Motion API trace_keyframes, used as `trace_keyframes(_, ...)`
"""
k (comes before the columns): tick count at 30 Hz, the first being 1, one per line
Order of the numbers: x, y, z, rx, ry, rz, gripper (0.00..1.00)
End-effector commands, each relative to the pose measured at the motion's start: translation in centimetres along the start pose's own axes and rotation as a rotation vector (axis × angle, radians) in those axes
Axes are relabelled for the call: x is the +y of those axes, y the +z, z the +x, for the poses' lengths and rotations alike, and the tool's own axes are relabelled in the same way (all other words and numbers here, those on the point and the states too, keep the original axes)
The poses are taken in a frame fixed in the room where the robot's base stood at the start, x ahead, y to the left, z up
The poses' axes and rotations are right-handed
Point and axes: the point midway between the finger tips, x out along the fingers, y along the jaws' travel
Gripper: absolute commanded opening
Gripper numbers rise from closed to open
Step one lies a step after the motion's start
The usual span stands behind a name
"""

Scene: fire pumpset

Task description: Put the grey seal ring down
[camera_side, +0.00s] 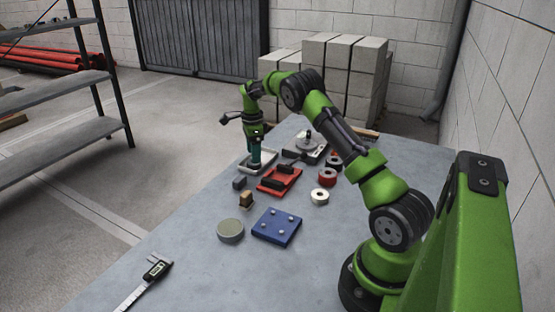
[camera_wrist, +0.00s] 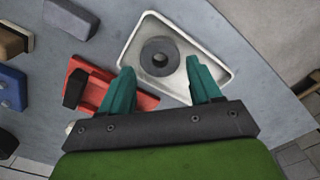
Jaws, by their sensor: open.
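The grey seal ring (camera_wrist: 160,57) lies flat in the white tray (camera_wrist: 226,76), near the tray's middle in the wrist view. My gripper (camera_wrist: 163,84) is open, its two teal fingers apart with nothing held between them. In the wrist view the ring shows beyond the fingertips, within the gap between them. In the side view my gripper (camera_side: 255,164) points down over the white tray (camera_side: 264,156), and the ring cannot be made out there.
A red block fixture (camera_side: 279,180) stands beside the tray, with a small dark block (camera_side: 239,183) near it. A blue plate (camera_side: 277,226), a grey disc (camera_side: 230,230), tape rolls (camera_side: 327,177) and a caliper (camera_side: 150,280) lie on the table. The left front table is mostly clear.

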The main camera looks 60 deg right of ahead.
Motion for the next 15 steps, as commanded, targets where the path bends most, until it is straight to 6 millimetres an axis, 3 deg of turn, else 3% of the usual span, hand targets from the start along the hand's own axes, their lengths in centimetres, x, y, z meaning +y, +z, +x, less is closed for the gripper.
trace_keyframes(6, -0.1, 0.1, -5.1, 0.000, -0.006, -0.001, 0.63)
trace_keyframes(15, 0.0, 0.1, -8.9, -0.001, -0.002, -0.003, 0.63)
